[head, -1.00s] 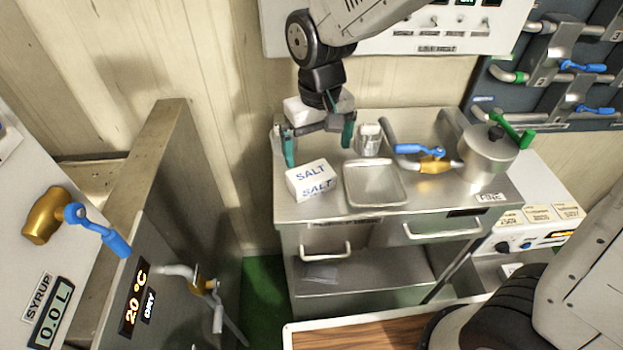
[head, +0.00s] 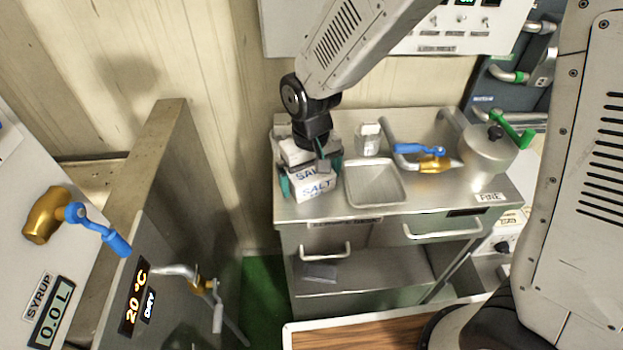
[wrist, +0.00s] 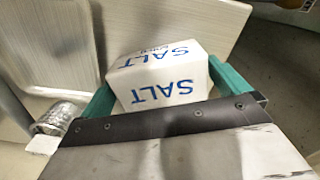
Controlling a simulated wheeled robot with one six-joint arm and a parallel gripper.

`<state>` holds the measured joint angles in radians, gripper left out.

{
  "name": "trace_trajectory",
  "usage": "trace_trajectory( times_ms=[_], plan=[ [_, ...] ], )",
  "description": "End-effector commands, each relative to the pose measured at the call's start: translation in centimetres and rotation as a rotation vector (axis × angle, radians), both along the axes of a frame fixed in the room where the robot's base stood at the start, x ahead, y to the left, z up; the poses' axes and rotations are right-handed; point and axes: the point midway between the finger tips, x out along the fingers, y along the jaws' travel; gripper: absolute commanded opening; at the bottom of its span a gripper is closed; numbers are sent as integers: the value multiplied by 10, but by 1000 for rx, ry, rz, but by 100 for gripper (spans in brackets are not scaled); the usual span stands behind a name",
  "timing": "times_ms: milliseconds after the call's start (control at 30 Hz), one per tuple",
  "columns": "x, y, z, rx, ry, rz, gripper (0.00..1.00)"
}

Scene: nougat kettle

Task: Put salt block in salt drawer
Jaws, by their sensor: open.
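The white salt block (head: 316,187), printed SALT in blue, sits at the left front of the metal counter. My gripper (head: 312,178) is open around it, with one green finger on each side. In the wrist view the salt block (wrist: 160,75) lies between the green fingers of my gripper (wrist: 160,90). I cannot tell whether the fingers touch it. Below the counter top is a drawer front with a bar handle (head: 326,250) on the left; it looks shut. Another front has a wider handle (head: 442,231) on the right. I cannot tell for sure which is the salt drawer.
A shallow metal tray (head: 376,203) is right of the block, with a small metal cup (head: 368,139) behind it. A tall metal cabinet wall (head: 160,170) is at the left.

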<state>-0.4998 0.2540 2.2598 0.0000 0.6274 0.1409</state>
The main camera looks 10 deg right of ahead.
Motion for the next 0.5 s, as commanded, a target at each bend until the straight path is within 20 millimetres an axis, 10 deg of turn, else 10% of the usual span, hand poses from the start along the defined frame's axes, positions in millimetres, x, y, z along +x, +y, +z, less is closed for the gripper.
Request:
trace_trajectory(
  times_ms=[267,500],
  plan=[
    [0,0,1,0,-1,0,41],
    [0,0,2,0,-1,0,41]
  ],
)
